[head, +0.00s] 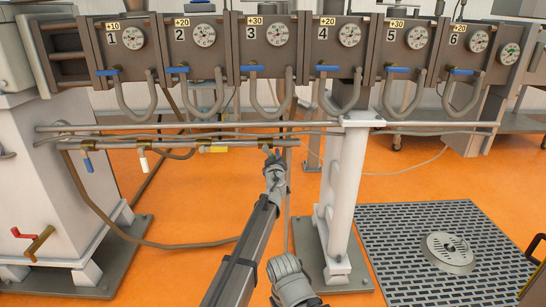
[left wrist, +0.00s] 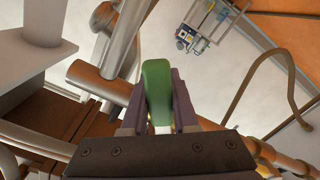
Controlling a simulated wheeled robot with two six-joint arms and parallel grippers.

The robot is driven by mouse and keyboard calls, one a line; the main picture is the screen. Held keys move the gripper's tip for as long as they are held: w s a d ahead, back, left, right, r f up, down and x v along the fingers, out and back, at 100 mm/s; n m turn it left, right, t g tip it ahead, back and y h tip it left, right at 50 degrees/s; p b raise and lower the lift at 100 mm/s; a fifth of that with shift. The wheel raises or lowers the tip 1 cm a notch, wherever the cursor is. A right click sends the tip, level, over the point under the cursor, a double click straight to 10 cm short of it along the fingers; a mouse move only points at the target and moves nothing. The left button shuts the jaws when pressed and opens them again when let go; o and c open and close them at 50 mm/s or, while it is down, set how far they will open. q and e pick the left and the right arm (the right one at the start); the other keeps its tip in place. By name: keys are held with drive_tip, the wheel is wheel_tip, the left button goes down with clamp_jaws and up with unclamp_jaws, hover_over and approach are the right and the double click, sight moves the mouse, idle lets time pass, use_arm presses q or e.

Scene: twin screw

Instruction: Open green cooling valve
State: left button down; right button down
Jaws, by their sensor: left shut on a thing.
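The green valve handle (left wrist: 157,85) stands between the two fingers of my left gripper (left wrist: 157,100) in the left wrist view. The fingers are shut on it from both sides. In the head view my left gripper (head: 273,157) reaches up to the right part of the low horizontal pipe (head: 180,144), and it hides most of the green handle there. Whether the handle lies along or across its pipe is hard to tell. A grey rounded part of my own arm shows at the bottom of the head view; my right gripper's fingers are not seen.
On the same pipe are a blue handle (head: 87,162), a white handle (head: 143,162) and a yellow handle (head: 218,149). Above hangs a row of numbered gauge panels (head: 263,45) with blue levers and hoses. A white post (head: 343,195) stands right of my left arm. A floor grate (head: 400,250) lies at right.

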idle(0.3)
use_arm(q)
drive_tip(key=c, duration=0.7)
unclamp_jaws()
drive_tip(key=shift+s, duration=3.95)
